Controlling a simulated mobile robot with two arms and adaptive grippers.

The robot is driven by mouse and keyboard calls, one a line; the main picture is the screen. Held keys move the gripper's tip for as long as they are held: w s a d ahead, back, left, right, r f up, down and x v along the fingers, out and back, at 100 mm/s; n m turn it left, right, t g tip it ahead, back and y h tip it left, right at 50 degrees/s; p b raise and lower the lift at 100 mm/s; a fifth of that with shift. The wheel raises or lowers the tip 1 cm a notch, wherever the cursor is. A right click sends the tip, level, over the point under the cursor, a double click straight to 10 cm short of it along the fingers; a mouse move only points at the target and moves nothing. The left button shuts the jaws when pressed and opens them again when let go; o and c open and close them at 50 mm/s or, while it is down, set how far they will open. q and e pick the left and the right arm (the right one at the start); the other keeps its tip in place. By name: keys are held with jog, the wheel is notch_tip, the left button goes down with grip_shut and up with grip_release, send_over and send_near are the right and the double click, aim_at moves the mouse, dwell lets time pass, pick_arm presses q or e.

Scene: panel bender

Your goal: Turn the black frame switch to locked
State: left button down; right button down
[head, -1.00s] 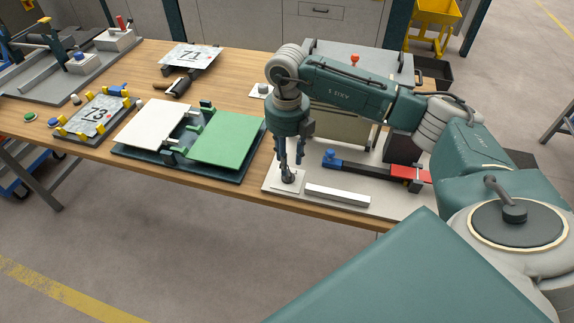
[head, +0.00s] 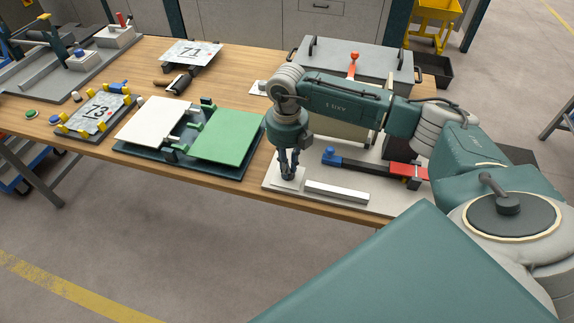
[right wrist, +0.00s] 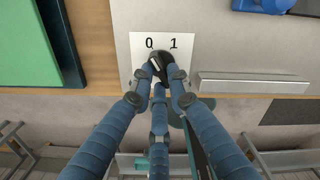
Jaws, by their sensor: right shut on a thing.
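The black switch (right wrist: 157,64) is a rotary knob on a white plate (right wrist: 139,44) marked 0 and 1. In the right wrist view a pale mark on the knob appears near the 0 side, but the fingers partly cover it, so its exact angle is hard to tell. My right gripper (head: 288,176) comes down from above and is shut on the knob; it also shows in the right wrist view (right wrist: 158,80) with its fingers around it. In the head view the fingers largely hide the knob. My left gripper is not in view.
A pale bar (head: 337,192) lies just right of the switch plate. Behind it is a blue-and-red lever fixture (head: 365,165). A green panel (head: 224,135) and white panel (head: 152,122) sit to the left. The bench's front edge (right wrist: 110,95) is close to the switch.

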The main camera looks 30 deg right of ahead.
jog(key=shift+m, duration=0.3)
jog(key=shift+w+m+b, duration=0.1)
jog(key=shift+m+b, duration=0.3)
jog(key=shift+m, duration=0.5)
jog(key=m, duration=0.3)
jog(key=shift+w+m+b, duration=0.1)
jog(key=shift+m+b, duration=0.2)
jog(key=shift+b, duration=0.05)
jog(key=m, duration=0.5)
jog(key=shift+w+m, duration=0.2)
jog(key=shift+m, duration=0.2)
jog(key=shift+r, duration=0.1)
jog(key=c, duration=1.7)
grip_release()
jog(key=shift+o, duration=0.2)
notch_tip(320, 180, up, 12)
